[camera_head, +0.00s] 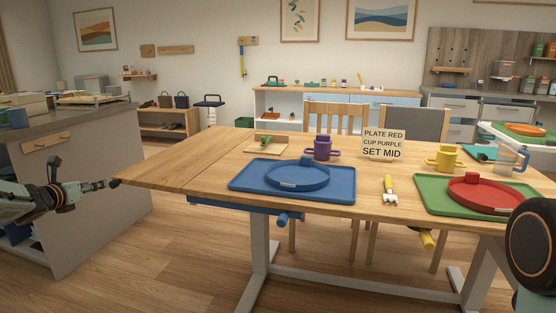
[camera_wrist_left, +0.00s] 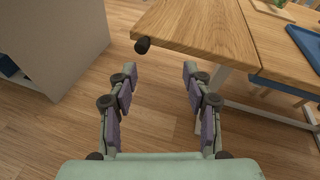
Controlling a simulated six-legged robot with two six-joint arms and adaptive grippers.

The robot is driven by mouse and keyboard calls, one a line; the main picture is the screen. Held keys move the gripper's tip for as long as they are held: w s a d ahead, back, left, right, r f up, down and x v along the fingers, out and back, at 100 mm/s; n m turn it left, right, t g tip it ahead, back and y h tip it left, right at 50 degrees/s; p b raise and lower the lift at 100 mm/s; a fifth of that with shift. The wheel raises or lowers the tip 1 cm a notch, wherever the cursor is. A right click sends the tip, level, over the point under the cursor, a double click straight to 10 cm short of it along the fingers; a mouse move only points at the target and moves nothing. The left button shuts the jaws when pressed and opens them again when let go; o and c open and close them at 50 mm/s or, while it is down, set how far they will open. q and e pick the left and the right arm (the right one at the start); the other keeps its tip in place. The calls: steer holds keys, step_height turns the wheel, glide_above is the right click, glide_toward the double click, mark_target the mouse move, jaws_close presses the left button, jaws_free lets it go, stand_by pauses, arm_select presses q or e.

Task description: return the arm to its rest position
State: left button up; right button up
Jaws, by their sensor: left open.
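My left gripper (camera_head: 88,186) is at the left of the head view, off the left end of the wooden table (camera_head: 165,165). In the left wrist view my left gripper (camera_wrist_left: 160,72) is open, with its two fingers wide apart and nothing between them. The wood floor shows below the fingers. The table corner, with a dark round knob (camera_wrist_left: 142,45), lies just beyond the fingertips in that view, and I cannot tell the exact gap. My right gripper is not in view.
A grey counter (camera_head: 95,190) stands left of the table. On the table are a blue tray (camera_head: 243,182) with a blue plate, a purple cup (camera_head: 322,149), a sign (camera_head: 384,143), a fork (camera_head: 389,190), a green tray (camera_head: 430,199) with a red plate, and a yellow cup (camera_head: 444,158).

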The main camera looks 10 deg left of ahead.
arm_select(q)
steer(key=s+d+f+n+g+h+p, duration=0.1)
steer(key=s+d+f+n+g+h, duration=0.1)
steer(key=d+f+n, duration=1.35)
steer(key=s+d+f+n+g+h+p, duration=0.1)
steer(key=s+d+f+n, duration=0.25)
steer(key=d, duration=0.25)
steer(key=s+d+f+n+g, duration=0.1)
steer(key=s+d+f+n, duration=0.1)
steer(key=s+d+n, duration=0.3)
steer(key=s+d+f+n+g+h+p, duration=0.1)
steer(key=s+d+f+n+g, duration=0.15)
steer(key=d, duration=0.45)
steer(key=s+d+f+n+g+p, duration=0.1)
steer(key=s+d+f+n+g, duration=0.3)
steer(key=s, duration=0.6)
steer(key=s+d+r+n+p, duration=0.1)
steer(key=s+d+n, duration=0.3)
steer(key=s, duration=0.5)
steer(key=s+d+r+g+p, duration=0.1)
steer(key=s+d+r+g, duration=0.1)
steer(key=s, duration=0.7)
steer(key=s+d+r+m+g+y+p, duration=0.1)
steer(key=s+d+r+g+p, duration=0.1)
steer(key=s, duration=0.7)
steer(key=shift+y, duration=0.3)
